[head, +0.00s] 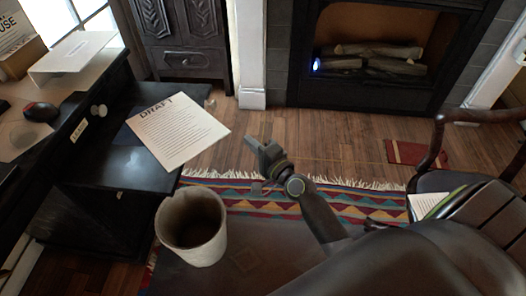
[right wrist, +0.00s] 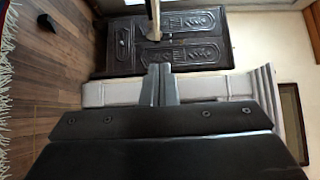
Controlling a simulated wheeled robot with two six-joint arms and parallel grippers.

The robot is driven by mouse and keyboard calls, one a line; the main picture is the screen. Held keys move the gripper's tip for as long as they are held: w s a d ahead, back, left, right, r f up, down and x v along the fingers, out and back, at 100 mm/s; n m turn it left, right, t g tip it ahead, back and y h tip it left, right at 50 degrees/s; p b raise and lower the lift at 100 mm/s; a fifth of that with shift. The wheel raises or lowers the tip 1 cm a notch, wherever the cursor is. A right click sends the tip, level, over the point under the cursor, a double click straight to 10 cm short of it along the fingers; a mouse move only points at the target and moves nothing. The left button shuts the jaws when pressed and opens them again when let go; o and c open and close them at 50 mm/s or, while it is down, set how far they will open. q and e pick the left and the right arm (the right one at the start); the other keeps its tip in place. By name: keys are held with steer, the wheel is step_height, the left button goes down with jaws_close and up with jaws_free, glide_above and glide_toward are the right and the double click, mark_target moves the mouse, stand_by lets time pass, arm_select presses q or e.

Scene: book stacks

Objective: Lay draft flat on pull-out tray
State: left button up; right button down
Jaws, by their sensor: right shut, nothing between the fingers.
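The draft (head: 178,132) is a white printed sheet headed "DRAFT". In the head view it lies over the black pull-out tray (head: 115,165) at the left desk, turned at an angle. Its right corner reaches past the tray's edge, over the floor. It looks flat, but I cannot tell whether all of it touches the tray. My right gripper (head: 264,152) is shut and empty, to the right of the draft and apart from it. Its closed fingers also show in the right wrist view (right wrist: 160,84). My left gripper is not in view.
A pale bin or cup (head: 191,228) stands in front of the tray. The desk above holds a red-and-black mouse (head: 41,111) and a white stand (head: 75,52). A carved dark cabinet (head: 183,35), fireplace and striped rug lie beyond. A chair (head: 470,195) is at the right.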

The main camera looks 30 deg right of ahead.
mark_target(224, 136)
steer(key=w+a, duration=0.2)
steer(key=w, duration=0.1)
steer(key=shift+a, duration=0.35)
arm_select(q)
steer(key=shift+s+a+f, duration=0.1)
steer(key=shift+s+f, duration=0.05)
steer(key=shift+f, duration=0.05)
arm_select(e)
steer(key=shift+w+a, duration=0.25)
steer(key=shift+a, duration=0.2)
steer(key=shift+w+a, duration=0.7)
steer(key=shift+a, duration=0.35)
steer(key=shift+d, duration=0.1)
